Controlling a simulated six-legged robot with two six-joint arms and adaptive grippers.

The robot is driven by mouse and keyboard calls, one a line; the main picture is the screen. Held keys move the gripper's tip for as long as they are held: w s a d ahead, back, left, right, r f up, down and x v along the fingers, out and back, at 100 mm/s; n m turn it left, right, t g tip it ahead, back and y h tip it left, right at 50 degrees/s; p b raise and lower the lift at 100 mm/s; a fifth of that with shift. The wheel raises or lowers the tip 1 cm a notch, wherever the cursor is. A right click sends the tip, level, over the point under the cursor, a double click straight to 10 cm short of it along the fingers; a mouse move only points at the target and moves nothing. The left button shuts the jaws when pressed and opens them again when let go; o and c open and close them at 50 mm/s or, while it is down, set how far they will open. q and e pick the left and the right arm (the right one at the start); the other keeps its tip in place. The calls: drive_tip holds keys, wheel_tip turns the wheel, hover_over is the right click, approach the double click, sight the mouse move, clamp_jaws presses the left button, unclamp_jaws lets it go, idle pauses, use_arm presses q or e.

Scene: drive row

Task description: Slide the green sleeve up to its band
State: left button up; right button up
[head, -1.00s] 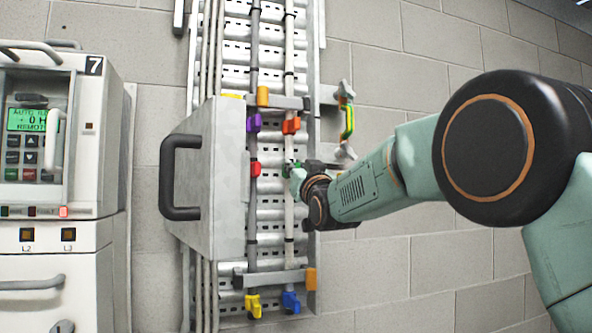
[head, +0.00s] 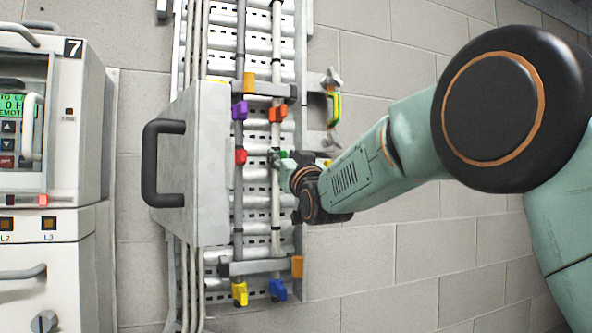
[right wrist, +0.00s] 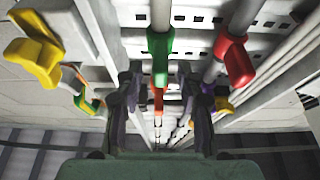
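The green sleeve (head: 283,154) sits on the right-hand pale rod (head: 276,205), below an orange sleeve (head: 278,114). In the right wrist view the green sleeve (right wrist: 160,55) shows upright on its rod. My right gripper (head: 279,160) is at the green sleeve and partly hides it in the head view. In the right wrist view its two fingers (right wrist: 159,88) stand apart, one on each side of the sleeve's line, with gaps showing. A dark band (head: 276,228) is on the same rod lower down; I cannot tell which band belongs to the green sleeve. My left gripper is out of view.
A red sleeve (head: 240,156) and a purple one (head: 239,110) are on the neighbouring rod. A grey door with a black handle (head: 151,163) stands left. Yellow (head: 239,293) and blue (head: 278,289) sleeves are below.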

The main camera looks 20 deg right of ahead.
drive_tip(key=v, duration=1)
drive_tip(key=shift+w, duration=0.1)
drive_tip(key=s+f+g+b, duration=0.2)
drive_tip(key=s+f+g, duration=0.15)
drive_tip(key=f, duration=1.25)
drive_tip(key=s+f+g+b, duration=0.2)
drive_tip(key=f+g, duration=0.2)
drive_tip(key=f, duration=1.2)
drive_tip(key=s+f+g+b, duration=0.3)
drive_tip(key=f, duration=1.4)
drive_tip(key=s+f+g+b, duration=0.2)
drive_tip(key=s+f+g, duration=0.1)
drive_tip(key=s+f, duration=0.65)
drive_tip(key=s+f+g+b, duration=0.3)
drive_tip(key=s+f, duration=0.4)
drive_tip(key=f, duration=0.5)
drive_tip(key=s+f+g+b, duration=0.5)
drive_tip(key=s+f, duration=1.1)
drive_tip(key=s, duration=0.4)
drive_tip(key=shift+s+d+m+g+h+b, duration=0.25)
drive_tip(key=shift+s+m+g+h+b, duration=0.1)
drive_tip(key=shift+m+g+h, duration=0.1)
drive_tip(key=shift+r, duration=0.1)
